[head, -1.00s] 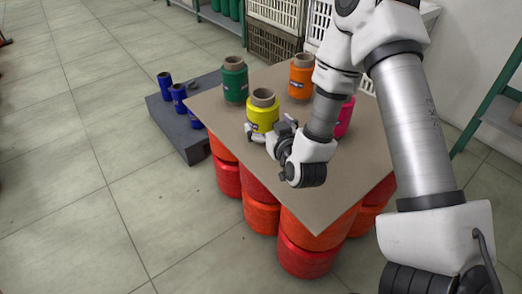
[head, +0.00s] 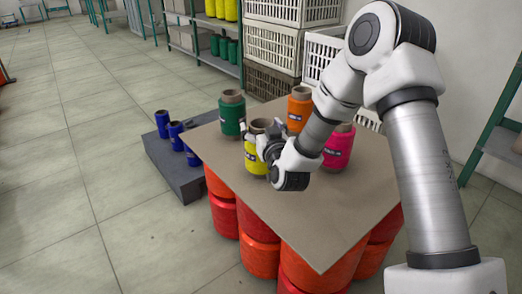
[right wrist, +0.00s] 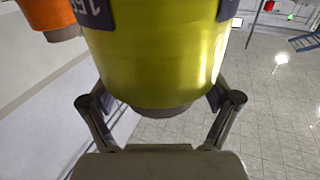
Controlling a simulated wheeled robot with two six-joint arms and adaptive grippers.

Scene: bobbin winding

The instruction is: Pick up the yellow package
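The yellow package (head: 256,160) is a yellow thread cone with a brown tube and a dark label. It stands upright near the table's left side in the head view. My right gripper (head: 262,140) is at its upper part, reaching in from the right. In the right wrist view the yellow package (right wrist: 155,60) fills the upper middle, between the fingers of my right gripper (right wrist: 160,98). The finger ends lie against or just beside its sides and are partly hidden, so I cannot tell whether they press on it. My left gripper is not in view.
On the brown tabletop (head: 310,215) stand a green cone (head: 232,116), an orange cone (head: 299,108) and a pink cone (head: 338,148), all close by. Several small blue cones (head: 162,122) stand on a grey block (head: 170,165) to the left. Crates (head: 270,50) stand behind.

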